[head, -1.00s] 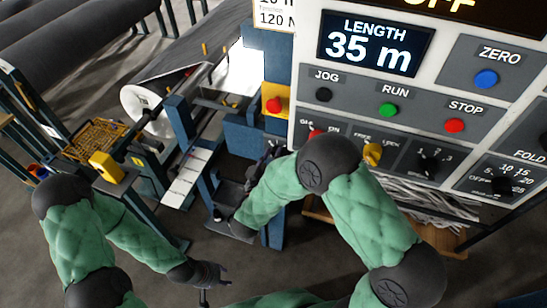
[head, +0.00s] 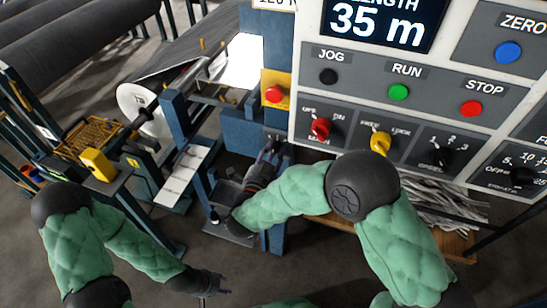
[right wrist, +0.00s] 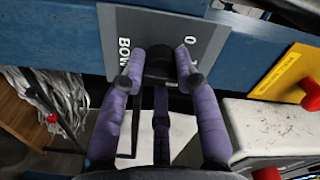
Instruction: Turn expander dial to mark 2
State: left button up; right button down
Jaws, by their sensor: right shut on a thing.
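In the right wrist view a black dial knob (right wrist: 160,62) stands on a grey plate (right wrist: 205,38) marked "BOW" and "0", with the other marks partly hidden. My right gripper (right wrist: 160,75) is shut on the dial, with its purple-grey fingers on either side of it. The dial's pointer cannot be made out. In the head view my right gripper (head: 268,165) is at the blue post below the control panel, and the dial is too small or hidden there. My left gripper (head: 212,284) hangs low over the floor, away from the dial; its finger opening is unclear.
The control panel (head: 405,95) with buttons and knobs is above and right of my right arm. A yellow box with a red button (head: 274,94) is mounted just above my right gripper; the wrist view shows it at right (right wrist: 290,75). White strips (head: 440,208) lie under the panel.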

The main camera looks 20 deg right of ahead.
jog(key=m+b, duration=0.2)
jog(key=f+m+b, duration=0.1)
jog(key=m+b, duration=0.2)
jog(key=shift+a, duration=0.1)
jog(key=shift+r+m+b, duration=0.25)
jog(key=shift+m+b, duration=0.85)
jog(key=shift+m, duration=0.5)
jog(key=c, duration=0.9)
grip_release()
jog(key=shift+a+r, duration=0.1)
jog(key=shift+r, duration=0.1)
jog(key=v, duration=1.2)
